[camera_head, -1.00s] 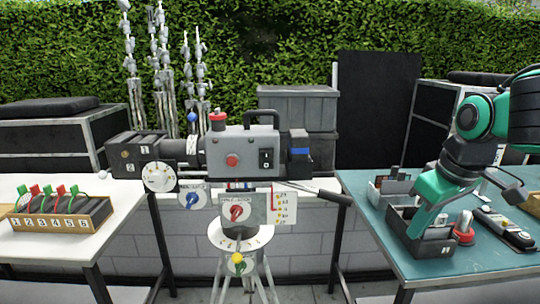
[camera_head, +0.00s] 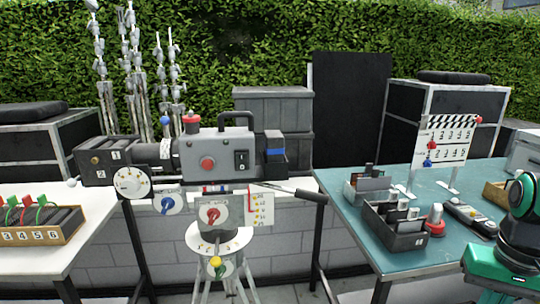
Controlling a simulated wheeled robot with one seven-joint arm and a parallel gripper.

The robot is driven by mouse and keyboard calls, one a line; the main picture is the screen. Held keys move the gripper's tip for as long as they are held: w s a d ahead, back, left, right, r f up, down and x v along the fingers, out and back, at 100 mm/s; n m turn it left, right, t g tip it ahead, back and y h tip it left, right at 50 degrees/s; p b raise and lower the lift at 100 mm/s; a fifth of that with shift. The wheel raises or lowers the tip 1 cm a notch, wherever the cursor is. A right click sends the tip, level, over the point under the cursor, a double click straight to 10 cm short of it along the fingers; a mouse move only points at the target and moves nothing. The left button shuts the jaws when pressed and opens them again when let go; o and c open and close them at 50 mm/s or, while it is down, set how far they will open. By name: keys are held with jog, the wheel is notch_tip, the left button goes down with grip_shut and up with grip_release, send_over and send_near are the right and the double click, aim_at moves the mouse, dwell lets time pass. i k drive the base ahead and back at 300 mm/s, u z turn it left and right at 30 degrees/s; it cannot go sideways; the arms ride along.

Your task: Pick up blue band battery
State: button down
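The blue band battery (camera_head: 275,147) is a dark block with a blue stripe. It sits at the right end of the grey camera body (camera_head: 218,155), which stands on a tripod in the middle of the head view. My arm (camera_head: 510,250) shows only in part at the lower right corner. My gripper is outside the picture, well to the right of the battery, so its fingers cannot be seen.
The teal table (camera_head: 350,222) at right holds a dark bin (camera_head: 395,236) with several items, a lighter bin (camera_head: 365,193), a red-topped object (camera_head: 435,221) and a slate board (camera_head: 447,140). A handle bar (camera_head: 300,193) juts right below the battery. A white table (camera_head: 90,238) stands at left.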

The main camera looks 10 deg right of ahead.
aim_at(273, 140)
jog(key=k, duration=1.25)
jog(key=z, duration=0.35)
jog(key=i, duration=1.9)
jog(key=u, duration=0.35)
